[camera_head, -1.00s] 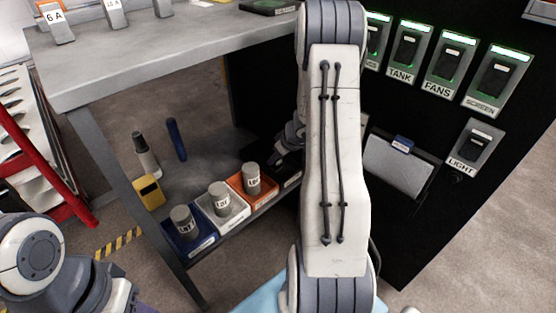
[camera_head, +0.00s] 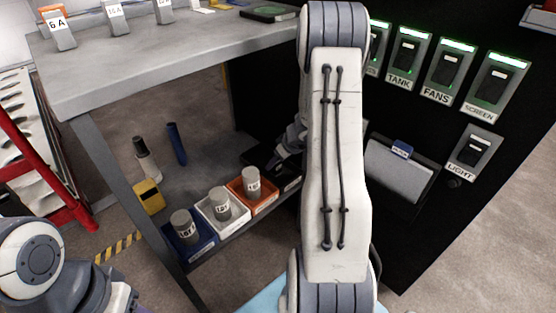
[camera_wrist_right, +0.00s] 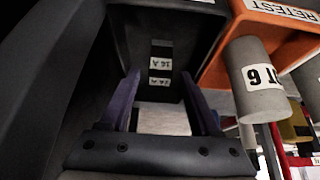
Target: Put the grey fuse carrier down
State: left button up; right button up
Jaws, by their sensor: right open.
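My right gripper (camera_wrist_right: 160,84) is open, its two dark purple fingers apart, and reaches into a black bin (camera_wrist_right: 195,30). Grey pieces with white labels (camera_wrist_right: 160,64), one reading "16 A", lie in the bin beyond and between the fingertips. I take these to be the grey fuse carrier, but cannot tell one piece from two. A pale surface shows nearer, between the fingers. In the head view my right gripper (camera_head: 287,158) is at the black bin at the right end of the row, partly behind my arm; the carrier is hidden there. My left gripper is out of view.
Blue (camera_head: 205,243), white (camera_head: 240,219) and orange (camera_head: 268,200) bins, each with a grey cylinder, stand on the lower shelf beside the black bin. The orange bin (camera_wrist_right: 285,14) is close to my right gripper. Labelled carriers (camera_head: 58,30) stand on the bench top (camera_head: 150,65).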

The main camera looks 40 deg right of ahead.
pick_arm(q)
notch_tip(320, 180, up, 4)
jog(key=p, duration=0.3)
jog(key=shift+p, duration=0.3)
pick_arm(e)
jog(key=v, duration=1.1)
